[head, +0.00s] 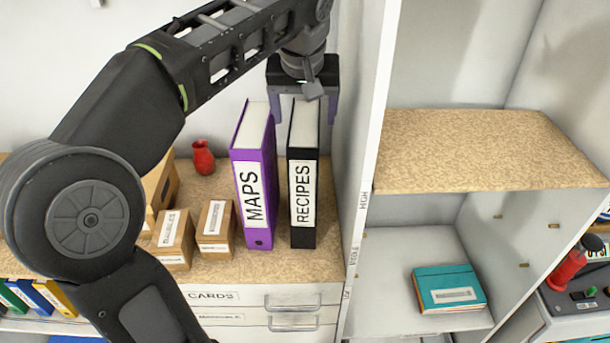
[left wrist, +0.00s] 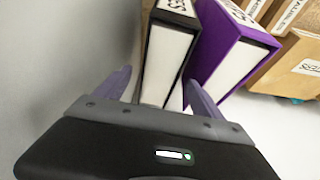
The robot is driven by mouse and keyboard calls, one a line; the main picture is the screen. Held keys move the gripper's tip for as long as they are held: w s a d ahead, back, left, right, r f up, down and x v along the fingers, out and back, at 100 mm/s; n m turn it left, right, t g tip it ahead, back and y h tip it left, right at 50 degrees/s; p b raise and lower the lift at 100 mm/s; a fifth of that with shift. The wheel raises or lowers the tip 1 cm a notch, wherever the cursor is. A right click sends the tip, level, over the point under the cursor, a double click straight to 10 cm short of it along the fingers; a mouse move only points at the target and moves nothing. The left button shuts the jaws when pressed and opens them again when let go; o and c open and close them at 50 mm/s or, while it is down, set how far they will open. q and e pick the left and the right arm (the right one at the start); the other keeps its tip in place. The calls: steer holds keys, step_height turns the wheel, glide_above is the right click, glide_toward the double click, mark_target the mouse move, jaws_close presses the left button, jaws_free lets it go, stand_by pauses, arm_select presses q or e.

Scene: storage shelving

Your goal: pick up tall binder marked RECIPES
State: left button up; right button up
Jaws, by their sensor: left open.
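The tall black binder marked RECIPES (head: 303,185) stands upright on the speckled shelf board, its spine label facing me. The purple binder marked MAPS (head: 254,185) stands just to its left. My left gripper (head: 304,112) is above and behind the RECIPES binder, pointing down, with its fingers apart. In the left wrist view the open fingers (left wrist: 158,92) lie on either side of the RECIPES binder (left wrist: 168,55), one of them on the side toward the MAPS binder (left wrist: 233,50). I cannot tell whether either finger touches a binder. My right gripper is not in view.
Small labelled boxes (head: 216,222) and a red vase (head: 203,157) stand left of the binders. A white upright panel (head: 362,150) is close on the right. Beyond it, a speckled shelf (head: 480,145) is bare, and a teal book (head: 449,287) lies below.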

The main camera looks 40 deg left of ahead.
mark_target(305, 122)
arm_select(q)
steer(key=p+x, duration=0.1)
steer(key=x, duration=0.3)
steer(key=shift+f, duration=0.35)
steer(key=shift+f+b, duration=0.25)
steer(key=shift+b, duration=0.05)
stand_by(0.5)
steer(key=shift+c, duration=0.4)
jaws_close()
stand_by(0.6)
steer(key=shift+r, duration=0.1)
